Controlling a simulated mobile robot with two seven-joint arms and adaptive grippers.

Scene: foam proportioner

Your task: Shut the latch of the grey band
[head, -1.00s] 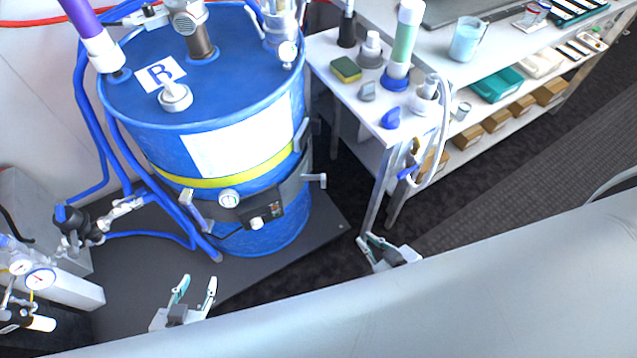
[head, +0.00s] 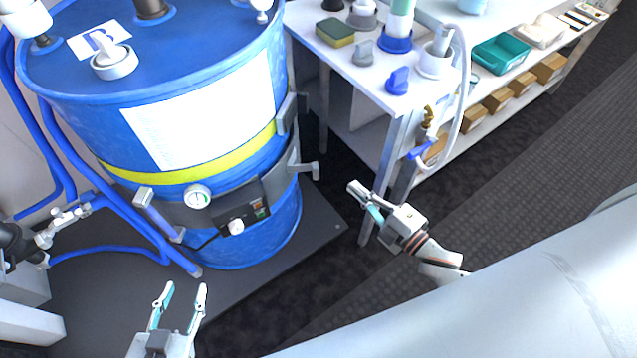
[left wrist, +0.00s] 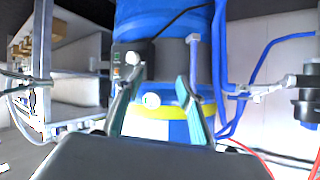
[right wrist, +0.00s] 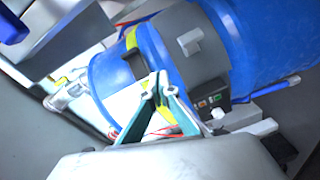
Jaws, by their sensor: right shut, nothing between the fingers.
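The grey band (head: 278,180) wraps the blue drum (head: 235,110) below its yellow stripe. A grey lever with a crosspiece (head: 305,170) juts from the band's right side; it also shows in the right wrist view (right wrist: 190,42). Another grey bar-shaped fitting (head: 158,214) stands out at the band's left. I cannot tell for certain which one is the latch. My right gripper (head: 362,198) is shut and empty, right of the jutting lever and apart from it. My left gripper (head: 184,287) is open and empty, in front of the drum and below the band.
Blue hoses (head: 110,205) run down the drum's left. A white bench (head: 350,62) with bottles and a sponge stands at the right.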

